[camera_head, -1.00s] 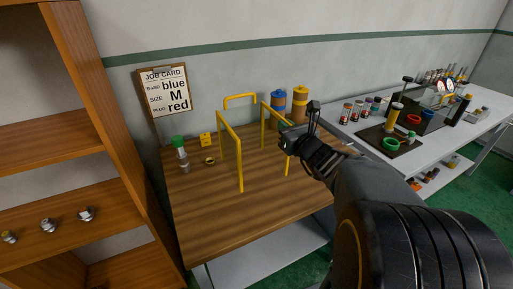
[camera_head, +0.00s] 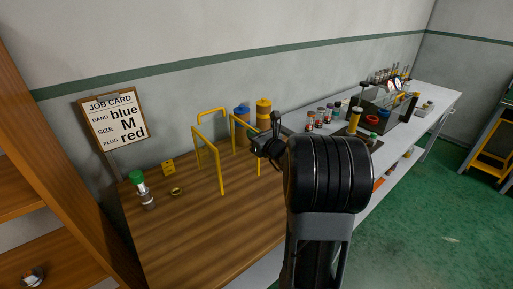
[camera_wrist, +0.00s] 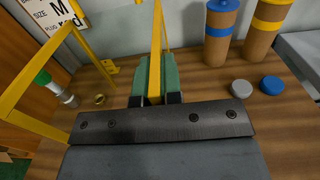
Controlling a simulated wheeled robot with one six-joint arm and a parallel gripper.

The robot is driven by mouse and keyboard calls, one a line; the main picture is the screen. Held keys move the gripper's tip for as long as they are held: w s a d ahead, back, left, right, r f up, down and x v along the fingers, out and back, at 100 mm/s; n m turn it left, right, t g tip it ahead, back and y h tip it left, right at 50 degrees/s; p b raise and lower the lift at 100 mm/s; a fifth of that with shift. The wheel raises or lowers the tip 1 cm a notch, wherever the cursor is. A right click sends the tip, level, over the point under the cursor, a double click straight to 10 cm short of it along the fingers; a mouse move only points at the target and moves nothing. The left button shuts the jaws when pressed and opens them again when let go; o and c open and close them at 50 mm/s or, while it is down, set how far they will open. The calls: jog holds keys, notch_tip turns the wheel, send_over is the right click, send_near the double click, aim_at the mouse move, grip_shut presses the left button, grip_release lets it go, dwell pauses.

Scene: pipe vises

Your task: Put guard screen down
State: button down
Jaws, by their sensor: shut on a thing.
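The guard screen (camera_head: 217,170) is a yellow tubular frame standing upright at the wooden bench. Its lower ends look on or close to the bench top; I cannot tell if they touch. My gripper (camera_head: 259,149) is at the right-hand part of the frame. In the wrist view, my gripper (camera_wrist: 156,85) is shut with its green pads on either side of a yellow bar of the guard screen (camera_wrist: 156,45). Another yellow part of the screen shows at the left there. My arm hides some of the bench to the right.
The bench front (camera_head: 190,245) is clear. A job card (camera_head: 115,120) leans behind.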

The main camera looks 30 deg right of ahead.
jog(key=w+d+f+p, duration=0.1)
jog(key=w+d+f, duration=0.1)
jog(key=f, duration=0.6)
jog(key=shift+w+d+f, duration=0.25)
jog(key=shift+w+d, duration=0.15)
jog(key=shift+d, duration=0.4)
jog(key=shift+f, duration=0.1)
jog(key=c, duration=1.7)
grip_release()
jog(key=shift+f, duration=0.2)
jog(key=shift+c, duration=0.2)
jog(key=o, duration=0.5)
jog(key=shift+r, duration=0.1)
jog(key=shift+c, duration=0.2)
